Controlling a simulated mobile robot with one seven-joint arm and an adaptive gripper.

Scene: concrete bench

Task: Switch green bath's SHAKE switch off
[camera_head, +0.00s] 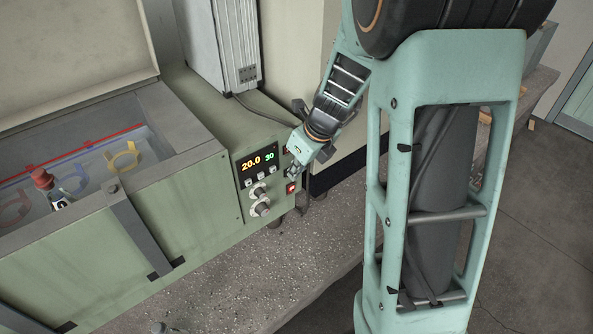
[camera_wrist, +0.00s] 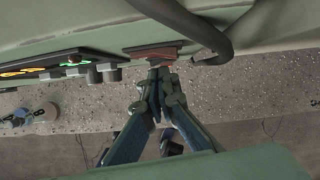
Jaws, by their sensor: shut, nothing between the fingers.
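The green bath (camera_head: 120,255) stands on the bench at the left, with an open water tank. Its control panel (camera_head: 244,187) carries a lit display (camera_head: 257,161) reading 20.0 and 30, small buttons and two knobs (camera_head: 260,194). A red switch (camera_head: 291,188) is at the panel's lower right; part of another dark switch shows above it, mostly covered by my gripper. Labels are too small to read. My gripper (camera_head: 292,172) is shut and empty, in front of the panel's right edge. In the wrist view its fingertips (camera_wrist: 160,74) are at or very near a red switch (camera_wrist: 152,54); contact cannot be told.
A dark cable (camera_wrist: 223,38) hangs close to the right of the fingertips in the wrist view. The speckled bench top (camera_head: 270,255) is mostly clear in front.

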